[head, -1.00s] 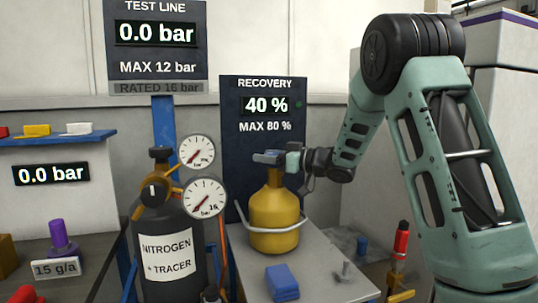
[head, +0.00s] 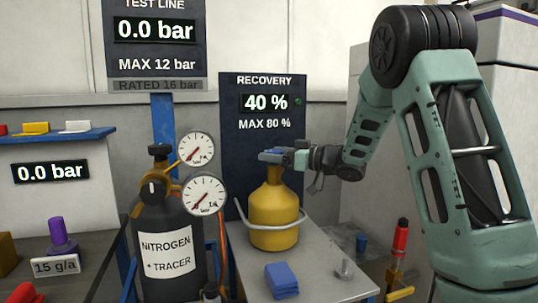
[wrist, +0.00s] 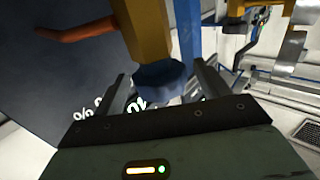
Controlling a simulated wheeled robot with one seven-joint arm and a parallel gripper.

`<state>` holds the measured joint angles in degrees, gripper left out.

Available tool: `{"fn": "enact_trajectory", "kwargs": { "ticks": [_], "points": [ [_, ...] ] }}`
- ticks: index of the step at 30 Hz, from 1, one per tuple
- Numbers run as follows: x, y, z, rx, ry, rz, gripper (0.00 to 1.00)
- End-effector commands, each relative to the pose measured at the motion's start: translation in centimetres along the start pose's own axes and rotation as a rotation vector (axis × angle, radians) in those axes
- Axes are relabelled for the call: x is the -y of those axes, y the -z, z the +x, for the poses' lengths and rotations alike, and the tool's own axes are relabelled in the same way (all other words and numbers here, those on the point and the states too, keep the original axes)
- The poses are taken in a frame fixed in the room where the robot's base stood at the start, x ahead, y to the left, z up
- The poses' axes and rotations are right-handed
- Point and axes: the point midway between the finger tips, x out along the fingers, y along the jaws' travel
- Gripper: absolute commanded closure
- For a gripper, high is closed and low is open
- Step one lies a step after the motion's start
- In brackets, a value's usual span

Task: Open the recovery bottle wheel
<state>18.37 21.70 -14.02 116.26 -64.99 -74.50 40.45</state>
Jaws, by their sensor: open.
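The yellow recovery bottle (head: 274,215) stands upright on a grey bench, inside a pale curved holder. Its blue wheel (head: 270,156) is at the top of the neck, partly hidden by my gripper (head: 284,157), which reaches in from the right. In the wrist view, the blue wheel (wrist: 160,77) lies between the two dark fingers of my open gripper (wrist: 160,88), with the yellow neck (wrist: 143,28) beyond it. A gap shows beside the wheel on the left; I cannot tell whether either finger touches it.
The recovery panel (head: 262,90) behind the bottle reads 40 %, MAX 80 %. A dark nitrogen tracer cylinder (head: 160,215) with two gauges stands to the left. A blue block (head: 282,281) and a small grey fitting (head: 345,269) are at the bench front.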

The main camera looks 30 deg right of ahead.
Motion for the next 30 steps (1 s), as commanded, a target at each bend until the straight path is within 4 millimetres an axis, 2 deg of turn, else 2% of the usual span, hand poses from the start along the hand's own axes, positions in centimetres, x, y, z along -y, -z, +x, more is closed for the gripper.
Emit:
{"fn": "enact_trajectory", "kwargs": {
  "ticks": [9,16,22,30],
  "points": [
    [-0.1,-0.1,-7.6,-0.001,-0.006,0.001,0.25],
    [-0.1,0.0,-12.3,-0.001,-0.005,0.0,0.25],
    [0.0,0.0,-14.5,-0.001,-0.002,0.0,0.25],
    [0.0,0.0,-14.9,-0.001,0.0,0.0,0.25]
  ]
}}
